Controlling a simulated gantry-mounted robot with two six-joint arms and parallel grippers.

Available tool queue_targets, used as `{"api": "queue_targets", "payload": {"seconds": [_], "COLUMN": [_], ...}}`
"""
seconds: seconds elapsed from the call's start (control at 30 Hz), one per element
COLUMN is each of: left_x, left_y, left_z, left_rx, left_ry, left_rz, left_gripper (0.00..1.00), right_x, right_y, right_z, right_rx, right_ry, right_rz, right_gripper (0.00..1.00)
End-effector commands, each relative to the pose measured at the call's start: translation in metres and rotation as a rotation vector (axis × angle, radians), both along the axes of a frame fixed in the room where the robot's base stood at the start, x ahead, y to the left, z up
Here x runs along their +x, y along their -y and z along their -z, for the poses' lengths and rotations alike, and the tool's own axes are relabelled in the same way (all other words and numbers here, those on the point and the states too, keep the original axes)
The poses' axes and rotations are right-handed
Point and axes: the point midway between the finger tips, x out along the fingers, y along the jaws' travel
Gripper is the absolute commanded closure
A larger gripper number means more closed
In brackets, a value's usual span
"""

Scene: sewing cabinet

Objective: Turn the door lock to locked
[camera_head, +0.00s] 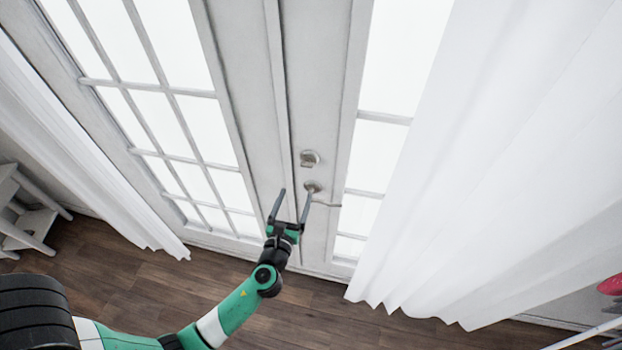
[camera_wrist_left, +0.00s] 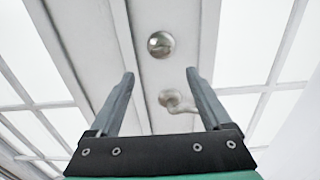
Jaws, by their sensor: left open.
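The door lock (camera_head: 309,159) is a round metal piece with a turn knob on the white double door (camera_head: 324,90), above the lever handle (camera_head: 313,187). In the left wrist view the lock (camera_wrist_left: 160,44) is ahead of the fingertips, near the middle, and the handle (camera_wrist_left: 177,101) shows between the fingers toward the right one. My left gripper (camera_head: 292,193) is open and empty, below the lock in the head view and in front of the handle area. It also shows in the left wrist view (camera_wrist_left: 160,80), with a gap between its fingers and the lock. My right gripper is not in view.
White curtains hang at the left (camera_head: 75,150) and right (camera_head: 480,160) of the door. A grey wooden piece of furniture (camera_head: 30,225) stands at the far left. A red object (camera_head: 610,285) is at the right edge. The wooden floor (camera_head: 130,280) before the door looks clear.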

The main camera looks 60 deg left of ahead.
Motion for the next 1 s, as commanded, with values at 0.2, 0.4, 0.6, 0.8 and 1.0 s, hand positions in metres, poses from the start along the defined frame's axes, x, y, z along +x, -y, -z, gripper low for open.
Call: {"api": "queue_targets", "payload": {"seconds": [0.2, 0.4, 0.6, 0.8, 1.0], "left_x": [0.01, 0.037, 0.065, 0.078, 0.078], "left_y": [-0.01, -0.042, -0.072, -0.086, -0.087], "left_z": [-0.003, -0.003, -0.002, -0.003, -0.004], "left_rx": [-0.001, -0.001, -0.002, -0.002, -0.002], "left_ry": [0.004, 0.007, 0.006, 0.006, 0.006], "left_rz": [-0.001, -0.003, -0.001, 0.001, 0.001], "left_gripper": [0.18, 0.18, 0.18, 0.18, 0.18], "right_x": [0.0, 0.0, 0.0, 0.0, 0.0], "right_y": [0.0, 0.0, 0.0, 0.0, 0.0], "right_z": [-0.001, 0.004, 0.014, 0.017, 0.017], "right_rx": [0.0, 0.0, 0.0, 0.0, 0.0], "right_ry": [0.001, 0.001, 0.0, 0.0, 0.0], "right_rz": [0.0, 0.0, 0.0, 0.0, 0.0], "right_gripper": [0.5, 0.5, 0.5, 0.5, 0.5]}}
